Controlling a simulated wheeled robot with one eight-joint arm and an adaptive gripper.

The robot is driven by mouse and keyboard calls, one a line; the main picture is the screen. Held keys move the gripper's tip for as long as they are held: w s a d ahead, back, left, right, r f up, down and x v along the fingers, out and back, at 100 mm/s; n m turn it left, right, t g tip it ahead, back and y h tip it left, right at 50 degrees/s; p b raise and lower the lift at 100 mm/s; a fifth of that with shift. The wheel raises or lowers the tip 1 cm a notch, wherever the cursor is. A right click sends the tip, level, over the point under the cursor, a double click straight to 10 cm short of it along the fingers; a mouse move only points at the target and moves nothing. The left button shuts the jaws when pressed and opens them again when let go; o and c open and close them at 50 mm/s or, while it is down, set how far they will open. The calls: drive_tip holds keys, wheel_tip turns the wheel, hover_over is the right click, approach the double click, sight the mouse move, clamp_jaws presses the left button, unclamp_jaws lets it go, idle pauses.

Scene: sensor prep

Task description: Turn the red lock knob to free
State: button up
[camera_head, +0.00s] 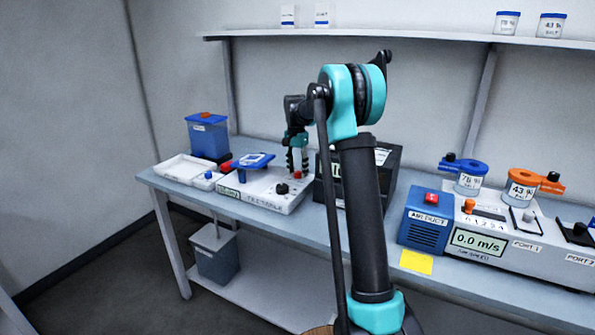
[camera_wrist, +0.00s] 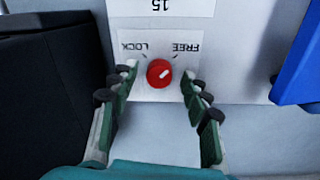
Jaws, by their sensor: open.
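The red lock knob (camera_wrist: 159,72) is round, with a short white mark right of its centre that slants to the upper right, on the side of the FREE label. My gripper (camera_wrist: 159,76) is open, with one finger on each side of the knob and a visible gap to both. In the head view my gripper (camera_head: 297,163) points down over the white device (camera_head: 262,202), with a small red spot (camera_head: 297,174), likely the knob, at its fingertips.
A black box (camera_head: 391,162) stands close to the right of my gripper in the head view. A blue platform (camera_head: 253,160) is on its left. A blue container (camera_head: 207,137) and white tray (camera_head: 183,168) are farther left. The air-duct device (camera_head: 425,228) stands on the right.

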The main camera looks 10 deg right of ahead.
sight(297, 172)
wheel_tip(297, 172, up, 12)
drive_tip(key=shift+w+a+f, duration=0.15)
drive_tip(key=shift+w+f, duration=0.05)
drive_tip(key=shift+f, duration=0.05)
drive_tip(key=shift+s, duration=0.1)
